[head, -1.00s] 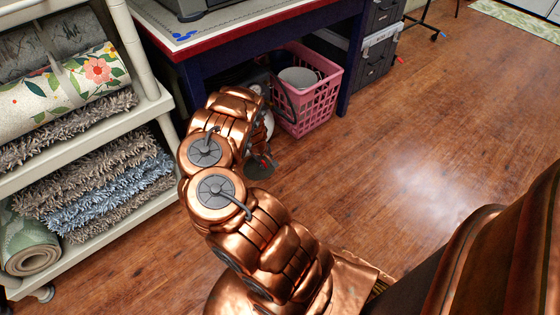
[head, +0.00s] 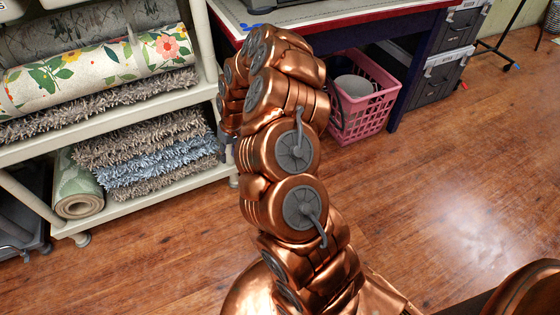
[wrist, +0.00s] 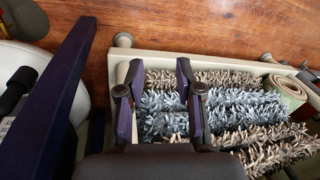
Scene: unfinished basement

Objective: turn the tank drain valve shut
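I cannot make out a tank drain valve in either view. In the wrist view, a white rounded body (wrist: 30,62) with dark fittings stands at the left edge, partly cut off. I cannot tell whether it is the tank. My gripper (wrist: 159,68) is open, its two dark fingers apart with nothing between them. In the head view my copper arm hides the gripper.
A cream shelf rack (head: 150,202) holds rugs at the left. A dark blue desk leg (wrist: 50,100) stands between the white body and the rack. A pink basket (head: 367,116) sits under the desk. Open wooden floor (head: 450,180) lies to the right.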

